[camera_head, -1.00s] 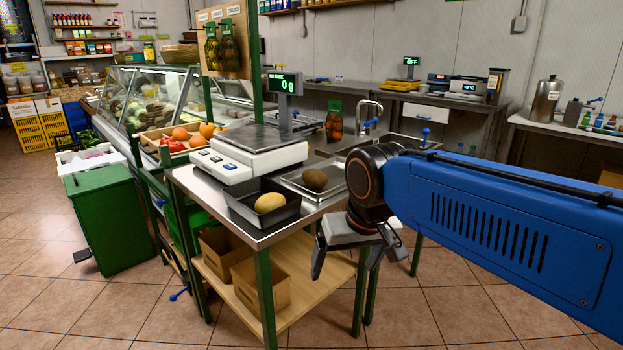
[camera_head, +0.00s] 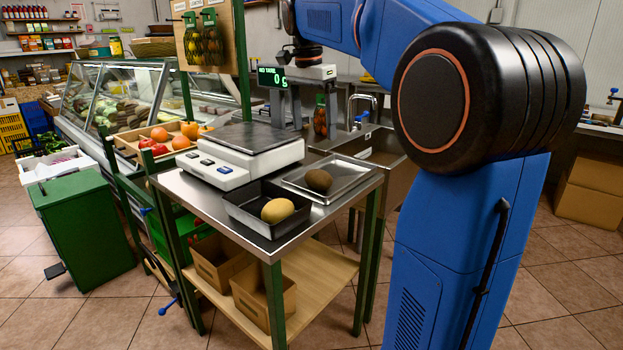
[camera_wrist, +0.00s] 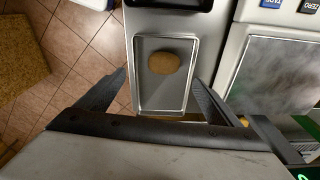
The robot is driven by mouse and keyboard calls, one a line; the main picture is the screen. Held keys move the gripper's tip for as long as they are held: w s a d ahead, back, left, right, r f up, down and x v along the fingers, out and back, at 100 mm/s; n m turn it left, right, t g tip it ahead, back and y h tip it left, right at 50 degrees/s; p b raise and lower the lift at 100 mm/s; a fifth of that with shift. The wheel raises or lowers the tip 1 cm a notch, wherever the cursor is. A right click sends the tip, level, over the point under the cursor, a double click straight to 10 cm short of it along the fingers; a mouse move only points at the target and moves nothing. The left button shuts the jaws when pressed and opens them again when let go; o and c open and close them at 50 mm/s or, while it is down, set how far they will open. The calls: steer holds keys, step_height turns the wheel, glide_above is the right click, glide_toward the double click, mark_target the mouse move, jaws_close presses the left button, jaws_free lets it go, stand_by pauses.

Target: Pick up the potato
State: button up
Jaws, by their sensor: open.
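A brown, rounded potato-like item (camera_head: 318,180) lies in a shallow silver tray (camera_head: 347,186) on the steel table. A paler yellowish oval item (camera_head: 277,210) lies in the black tray (camera_head: 250,228) beside it; I cannot tell for certain which is the potato. In the wrist view the brown item (camera_wrist: 164,63) lies in the silver tray (camera_wrist: 143,98), beyond and between the spread fingers of my gripper (camera_wrist: 160,77). My gripper is open and empty, apart from the item. In the head view it hangs high above the back of the table, partly against the scale display.
A white scale (camera_head: 240,160) stands at the left of the trays, with its display post (camera_head: 272,78) behind. A produce crate (camera_head: 135,145) and green bin (camera_head: 85,210) are further left. Cardboard boxes (camera_head: 262,296) sit on the lower shelf.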

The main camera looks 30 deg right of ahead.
mark_target(317, 172)
steer(key=shift+m, duration=0.5)
steer(key=d+f, duration=0.1)
steer(key=f, duration=0.4)
steer(key=w+d+f, duration=0.1)
steer(key=f, duration=0.5)
steer(key=w+d+f, duration=0.1)
steer(key=f, duration=0.4)
steer(key=shift+w+f, duration=0.2)
steer(key=shift+f, duration=0.05)
steer(key=c, duration=1.2)
